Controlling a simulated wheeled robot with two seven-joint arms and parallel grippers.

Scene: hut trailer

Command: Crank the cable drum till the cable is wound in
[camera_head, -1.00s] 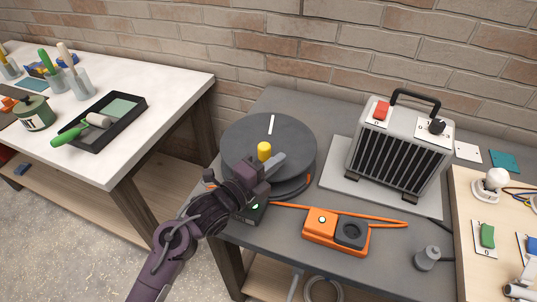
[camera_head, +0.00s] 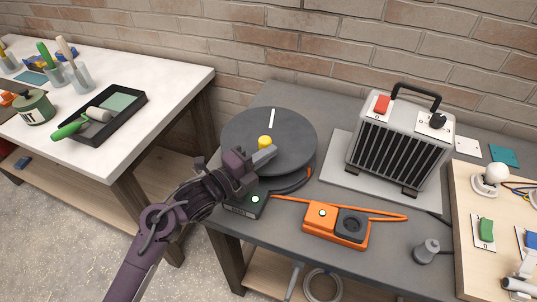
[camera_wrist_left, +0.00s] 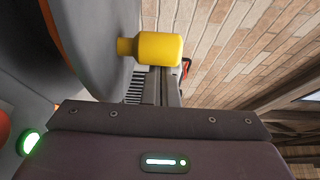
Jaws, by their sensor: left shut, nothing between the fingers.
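The cable drum (camera_head: 240,135) is a dark grey disc with a white stripe near its far rim, and it stands on the grey table. Its yellow crank knob (camera_head: 264,141) stands upright on the top and shows large in the left wrist view (camera_wrist_left: 157,48). My left gripper (camera_head: 270,152) is shut and empty, with its fingertips beside the near side of the knob. Whether they touch it I cannot tell. Orange cable (camera_head: 385,216) runs across the table by the orange box (camera_head: 322,228), and a piece shows at the drum's lower right edge. My right gripper is out of view.
A heater-like grey unit (camera_head: 400,150) with a black handle stands right of the drum. A small black box with a green light (camera_head: 255,199) sits at the drum's near side. A grey weight (camera_head: 427,252) and a switch board stand at the right. A brick wall closes the back.

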